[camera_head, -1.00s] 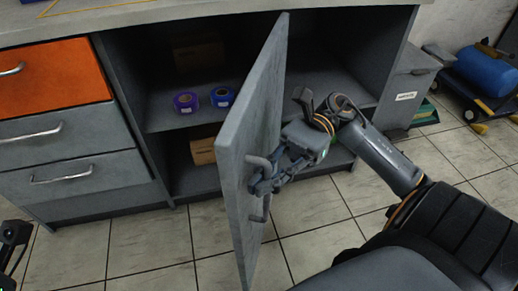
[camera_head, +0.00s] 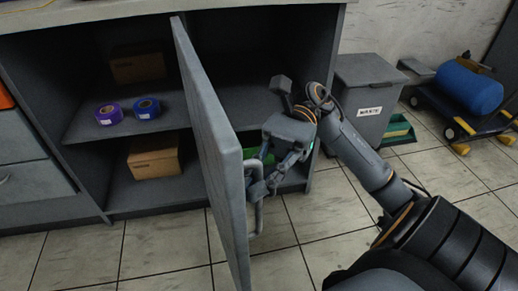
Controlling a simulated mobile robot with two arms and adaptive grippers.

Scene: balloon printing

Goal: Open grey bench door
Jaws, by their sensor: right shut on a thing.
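The grey bench door (camera_head: 205,125) stands swung out from the bench, seen nearly edge-on, with the cupboard behind it open to view. Its metal handle (camera_head: 258,212) is on the face turned to the right. My right gripper (camera_head: 258,178) is shut on the handle, its arm coming in from the lower right. The exact finger contact is small and partly hidden. My left gripper does not show.
Inside are purple tape (camera_head: 109,114), blue tape (camera_head: 146,108) and cardboard boxes (camera_head: 155,160). Drawers (camera_head: 30,170) are at left. A waste bin (camera_head: 366,100) and a trolley with a blue cylinder (camera_head: 468,86) stand at right. Tiled floor is clear in front.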

